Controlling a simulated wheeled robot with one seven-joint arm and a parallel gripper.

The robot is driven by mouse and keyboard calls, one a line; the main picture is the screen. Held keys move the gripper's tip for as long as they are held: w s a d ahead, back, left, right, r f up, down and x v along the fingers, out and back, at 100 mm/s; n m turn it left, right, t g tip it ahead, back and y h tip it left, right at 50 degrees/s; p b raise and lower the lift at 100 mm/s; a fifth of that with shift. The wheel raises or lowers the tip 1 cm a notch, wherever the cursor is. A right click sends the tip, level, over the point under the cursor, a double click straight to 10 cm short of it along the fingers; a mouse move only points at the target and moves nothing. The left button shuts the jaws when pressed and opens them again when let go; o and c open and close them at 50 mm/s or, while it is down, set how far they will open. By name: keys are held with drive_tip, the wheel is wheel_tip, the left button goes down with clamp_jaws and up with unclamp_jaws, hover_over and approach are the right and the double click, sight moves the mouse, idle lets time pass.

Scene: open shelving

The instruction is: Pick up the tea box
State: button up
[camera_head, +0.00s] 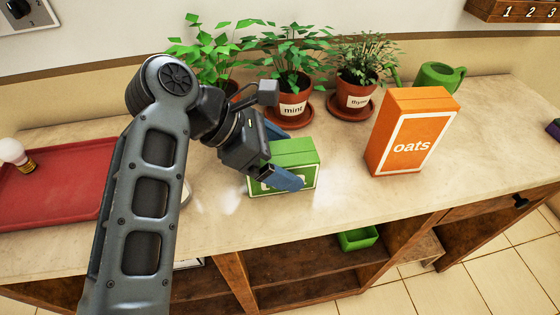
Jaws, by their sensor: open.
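The tea box is most likely the green box (296,156) on the counter, in the middle of the head view. It stands upright, with a pale-edged label on its front. My gripper (285,152) is at the box, with one blue finger across its front and the other blue finger showing behind its top left. The fingers are open around the box. My gripper hides the box's left part and most of its label. I cannot tell whether the fingers touch it.
An orange oats box (408,132) stands to the right. Potted plants, marked mint (291,107) and thyme (355,95), stand behind on saucers. A green watering can (438,77) is at the back. A red tray (60,185) lies left.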

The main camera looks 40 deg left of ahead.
drive_tip(key=shift+w+d+f, duration=0.1)
drive_tip(key=shift+f, duration=0.1)
drive_tip(key=c, duration=1.1)
drive_tip(key=shift+r, duration=0.15)
